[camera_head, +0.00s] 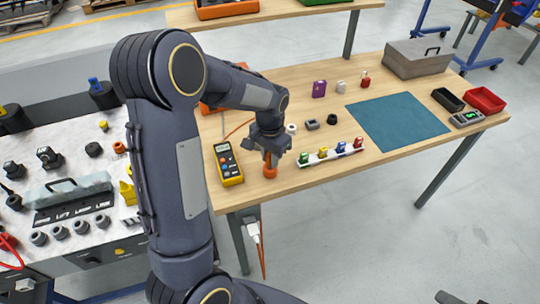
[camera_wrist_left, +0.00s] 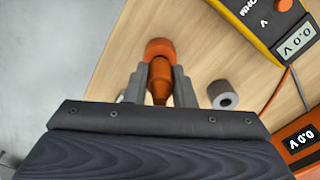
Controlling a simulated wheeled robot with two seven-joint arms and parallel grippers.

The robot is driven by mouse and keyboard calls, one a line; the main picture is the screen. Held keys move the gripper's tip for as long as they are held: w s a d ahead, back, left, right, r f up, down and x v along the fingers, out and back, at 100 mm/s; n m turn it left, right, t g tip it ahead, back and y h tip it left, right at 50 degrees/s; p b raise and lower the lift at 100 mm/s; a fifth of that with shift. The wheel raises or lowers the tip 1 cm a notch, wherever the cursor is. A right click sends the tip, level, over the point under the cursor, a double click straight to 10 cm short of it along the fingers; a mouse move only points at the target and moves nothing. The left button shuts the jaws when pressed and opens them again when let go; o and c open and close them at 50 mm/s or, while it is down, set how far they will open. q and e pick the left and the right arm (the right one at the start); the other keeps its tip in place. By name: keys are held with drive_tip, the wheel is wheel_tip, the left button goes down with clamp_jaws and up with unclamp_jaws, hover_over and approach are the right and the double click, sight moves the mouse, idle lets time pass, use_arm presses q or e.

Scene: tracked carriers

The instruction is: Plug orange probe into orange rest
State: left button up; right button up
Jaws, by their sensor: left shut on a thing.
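My left gripper (camera_head: 269,158) is low over the near left part of the wooden table, its fingers pointing down. It is shut on the orange probe (camera_wrist_left: 160,82), which shows between the fingers in the left wrist view. A wider, rounded orange part (camera_wrist_left: 160,48) sits at the fingertips, in line with the probe. In the head view orange also shows just below the fingers (camera_head: 269,172). I cannot tell whether this wider part is the orange rest or part of the probe, nor whether the probe is seated. My right gripper is not in view.
A yellow meter (camera_head: 229,165) lies close left of the gripper. A white ring (camera_head: 291,129) stands close behind it. A white strip with several coloured blocks (camera_head: 331,153) lies to the right. Beyond is a teal mat (camera_head: 398,122). The table's front edge is near.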

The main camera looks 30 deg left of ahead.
use_arm(q)
drive_tip(key=shift+f+b, duration=0.35)
drive_tip(key=shift+f, duration=0.25)
drive_tip(key=o, duration=1)
drive_tip(key=shift+o, duration=0.2)
drive_tip(key=shift+r, duration=0.1)
wheel_tip(320, 180, up, 8)
drive_tip(key=shift+f, duration=0.15)
drive_tip(key=shift+s, duration=0.1)
drive_tip(key=s+d+r+n+t+h, duration=0.2)
drive_tip(key=s+d, duration=0.1)
drive_tip(key=s, duration=0.8)
drive_tip(key=s+d+r+n+t+h, duration=0.1)
drive_tip(key=s+d+r+n+t, duration=0.1)
drive_tip(key=s, duration=0.9)
drive_tip(key=shift+d+r+t+h, duration=0.4)
drive_tip(key=shift+d+r+t, duration=0.3)
drive_tip(key=shift+d, duration=0.45)
